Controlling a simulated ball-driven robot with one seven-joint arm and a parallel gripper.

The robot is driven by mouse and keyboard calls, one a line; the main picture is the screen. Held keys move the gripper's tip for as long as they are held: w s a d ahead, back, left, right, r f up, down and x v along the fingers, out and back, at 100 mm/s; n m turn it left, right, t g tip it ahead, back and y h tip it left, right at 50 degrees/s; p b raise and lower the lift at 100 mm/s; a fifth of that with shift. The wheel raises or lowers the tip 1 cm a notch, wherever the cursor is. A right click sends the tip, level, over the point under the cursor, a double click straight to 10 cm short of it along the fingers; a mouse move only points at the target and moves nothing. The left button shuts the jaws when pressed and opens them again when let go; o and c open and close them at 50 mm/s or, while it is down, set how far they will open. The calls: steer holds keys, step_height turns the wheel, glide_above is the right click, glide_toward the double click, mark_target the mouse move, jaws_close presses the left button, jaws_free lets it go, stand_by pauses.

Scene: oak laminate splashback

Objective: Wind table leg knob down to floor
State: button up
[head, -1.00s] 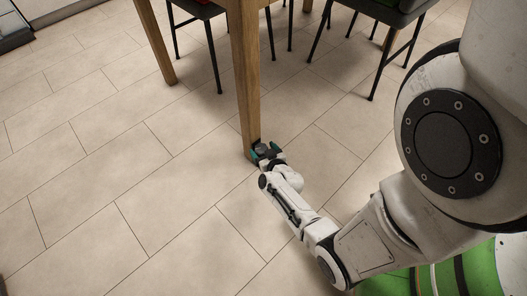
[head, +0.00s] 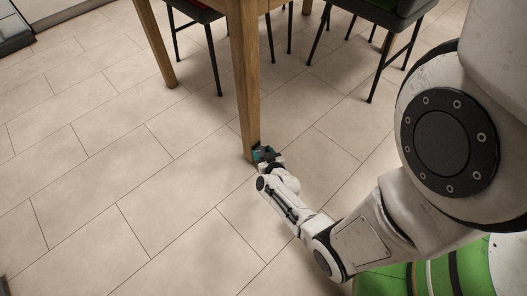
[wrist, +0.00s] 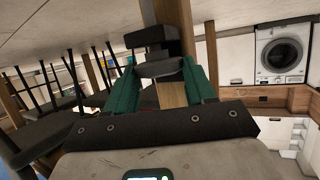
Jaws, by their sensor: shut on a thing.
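The wooden table leg (head: 244,85) stands at the upper middle of the head view, its foot close to the floor. My gripper (head: 262,152), with teal fingers, is low at the right side of the leg's foot. In the wrist view my gripper (wrist: 160,72) is shut on the dark knob (wrist: 160,69), between its two teal fingers. The table leg (wrist: 172,94) shows behind and between the fingers. The fingers hide much of the knob, and I cannot tell its gap to the floor.
Dark chairs (head: 388,48) with thin black legs stand under the table at the upper right. Another wooden table leg (head: 157,45) is to the left. Tiled floor (head: 110,190) lies clear at left and front. A washing machine (wrist: 282,55) shows in the wrist view.

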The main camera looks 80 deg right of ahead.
steer(key=shift+w+a+r+p, duration=0.15)
steer(key=shift+w+r+p, duration=0.15)
steer(key=shift+w+p, duration=0.5)
steer(key=shift+s+m+g+p, duration=0.4)
steer(key=shift+p, duration=0.4)
steer(key=shift+s+f+h, duration=0.15)
steer(key=shift+f+h, duration=0.05)
steer(key=shift+h, duration=0.1)
steer(key=shift+a, duration=0.1)
steer(key=o, duration=0.8)
steer(key=shift+o, duration=1.2)
steer(key=shift+s, duration=0.15)
steer(key=p+v, duration=0.5)
steer(key=v, duration=0.5)
steer(key=shift+a+r, duration=0.2)
steer(key=shift+a, duration=0.15)
